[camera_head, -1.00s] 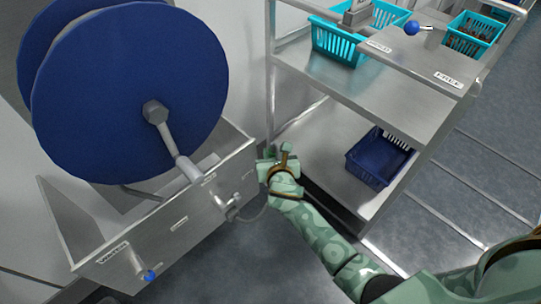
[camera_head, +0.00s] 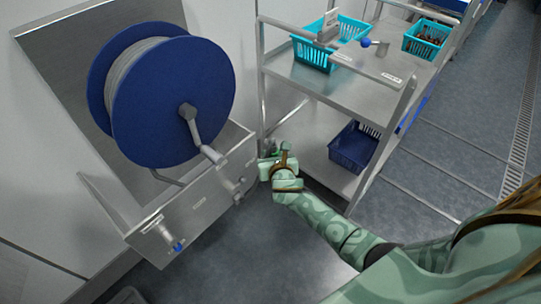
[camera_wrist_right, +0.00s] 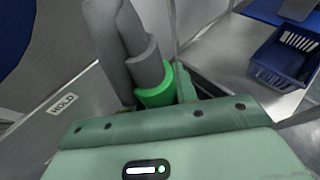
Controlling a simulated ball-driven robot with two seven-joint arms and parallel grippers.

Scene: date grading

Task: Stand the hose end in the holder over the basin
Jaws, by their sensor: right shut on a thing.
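My right gripper (camera_head: 276,164) is beside the right end of the steel basin (camera_head: 212,205), apart from its wall in the head view. It is shut on the hose end (camera_wrist_right: 147,72), a grey stepped cylinder with a green collar that shows close up in the right wrist view. In the head view the gripper mostly hides the hose end. A label reading HOLD (camera_wrist_right: 63,103) is on the steel front in the right wrist view. Small fittings (camera_head: 238,188) sit on the basin's right front; I cannot tell which part is the holder. My left gripper is not in view.
A blue hose reel (camera_head: 175,100) with a grey crank (camera_head: 207,147) hangs over the basin. A blue-knobbed valve (camera_head: 177,246) sticks out at the front left. A steel cart (camera_head: 310,140) with teal baskets (camera_head: 425,38) and a blue crate (camera_head: 352,150) stands right. The floor in front is open.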

